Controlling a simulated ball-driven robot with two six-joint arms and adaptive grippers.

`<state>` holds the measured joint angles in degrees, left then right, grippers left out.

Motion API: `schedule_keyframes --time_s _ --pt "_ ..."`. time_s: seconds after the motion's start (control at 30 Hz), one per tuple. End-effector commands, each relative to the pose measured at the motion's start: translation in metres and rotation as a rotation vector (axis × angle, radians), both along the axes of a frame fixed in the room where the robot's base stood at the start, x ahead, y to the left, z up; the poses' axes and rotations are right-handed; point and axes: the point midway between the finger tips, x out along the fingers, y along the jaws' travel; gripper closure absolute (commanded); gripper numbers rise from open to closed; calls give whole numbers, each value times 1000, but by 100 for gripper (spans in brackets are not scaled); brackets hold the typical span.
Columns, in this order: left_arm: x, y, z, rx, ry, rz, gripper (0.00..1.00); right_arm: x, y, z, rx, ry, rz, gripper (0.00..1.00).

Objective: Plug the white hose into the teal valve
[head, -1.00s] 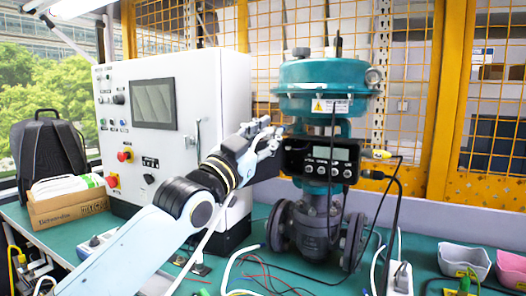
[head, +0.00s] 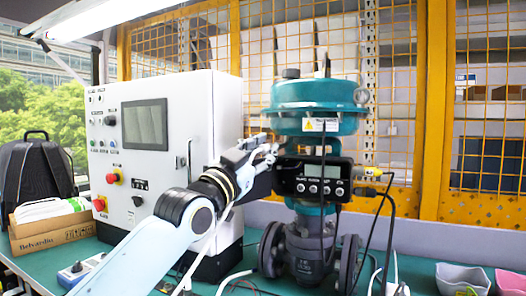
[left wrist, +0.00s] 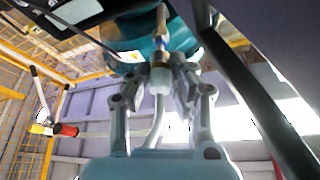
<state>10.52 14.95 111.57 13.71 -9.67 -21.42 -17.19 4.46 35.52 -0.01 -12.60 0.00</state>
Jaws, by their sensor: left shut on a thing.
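The teal valve (head: 318,97) stands upright on the bench, with a black positioner box (head: 314,178) on its front. My left gripper (head: 268,148) is at the left side of the valve, just above the box's left end. In the left wrist view, the left gripper's fingers (left wrist: 163,92) are closed around the white hose end (left wrist: 160,80). The white hose runs down behind the fingers. A brass fitting (left wrist: 161,47) is directly above the hose end and lines up with it. I cannot tell whether the hose is seated in it. My right gripper is not in view.
A white control cabinet (head: 165,150) stands close on the left, behind my arm. Black cables (head: 388,215) hang at the valve's right. A grey bin (head: 462,279) and a pink bin (head: 510,284) sit at the right. A yellow mesh fence (head: 395,80) is behind.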

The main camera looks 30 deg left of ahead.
Motion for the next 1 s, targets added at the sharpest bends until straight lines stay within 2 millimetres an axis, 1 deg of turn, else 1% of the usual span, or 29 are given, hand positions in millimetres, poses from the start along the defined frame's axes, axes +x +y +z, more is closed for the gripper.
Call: schedule_keyframes --time_s 0.53,0.8,1.0 --pt "0 0 -1 0 0 0 100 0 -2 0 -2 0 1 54" --pt "4 0 -1 1 -1 1 100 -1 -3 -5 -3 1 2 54" --pt "4 0 0 1 0 0 100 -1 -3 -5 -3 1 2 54"
